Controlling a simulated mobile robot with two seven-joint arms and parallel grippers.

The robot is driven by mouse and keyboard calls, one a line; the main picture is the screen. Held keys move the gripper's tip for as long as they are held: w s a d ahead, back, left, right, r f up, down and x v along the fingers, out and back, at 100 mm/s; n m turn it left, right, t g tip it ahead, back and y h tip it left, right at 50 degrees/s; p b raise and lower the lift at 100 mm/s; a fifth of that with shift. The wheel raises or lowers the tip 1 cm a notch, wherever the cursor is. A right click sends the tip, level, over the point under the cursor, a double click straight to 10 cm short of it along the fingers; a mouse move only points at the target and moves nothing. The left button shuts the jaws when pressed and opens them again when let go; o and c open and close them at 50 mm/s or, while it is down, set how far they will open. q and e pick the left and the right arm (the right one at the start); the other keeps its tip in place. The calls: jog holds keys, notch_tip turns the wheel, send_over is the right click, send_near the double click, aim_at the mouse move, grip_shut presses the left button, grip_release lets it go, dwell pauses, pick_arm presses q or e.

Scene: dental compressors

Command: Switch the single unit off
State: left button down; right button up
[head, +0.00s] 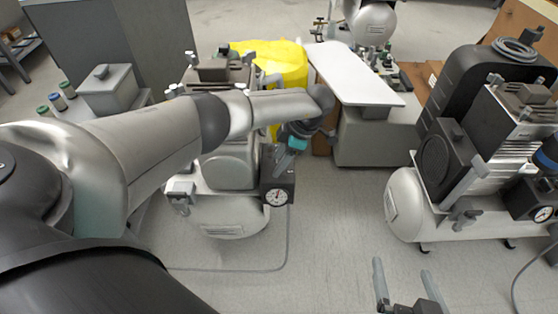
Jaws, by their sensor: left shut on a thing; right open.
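A compressor with a silver tank (228,215) stands left of centre, partly hidden by my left arm. On its right side is a dark control box (279,190) with a round pressure gauge (277,198). My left gripper (284,162) reaches down to the top of this box. It is shut on what looks like the box's switch, mostly hidden by the fingers. My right gripper (405,278) is open and empty over the floor at the bottom. Another compressor (462,170) stands at the right, with its own gauge (543,214).
A white-topped cabinet (352,75) and a yellow cover (270,62) stand behind the left compressor. A third compressor (372,22) is at the back. A hose (285,250) lies on the floor. The floor between the two front compressors (340,215) is clear.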

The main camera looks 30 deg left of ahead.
pick_arm(q)
jog(key=shift+c, duration=1.4)
grip_release()
jog(key=shift+r, duration=0.15)
pick_arm(e)
jog(key=shift+s+f, duration=0.1)
pick_arm(q)
jog(key=shift+p+v, duration=0.5)
jog(key=shift+v, duration=0.35)
jog(key=shift+p+v, duration=0.6)
jog(key=shift+v, duration=0.75)
pick_arm(e)
jog(key=s+d+g+h+p, duration=0.3)
jog(key=s+d+g+h, duration=0.1)
jog(key=s+d+g, duration=0.3)
pick_arm(q)
jog(key=p+v, duration=0.1)
jog(key=v, duration=0.9)
jog(key=shift+r, duration=0.3)
pick_arm(e)
jog(key=shift+m+g, duration=0.3)
jog(key=shift+d+x, duration=0.25)
jog(key=shift+x, duration=0.95)
jog(key=shift+d+x, duration=0.25)
jog(key=shift+x, duration=0.9)
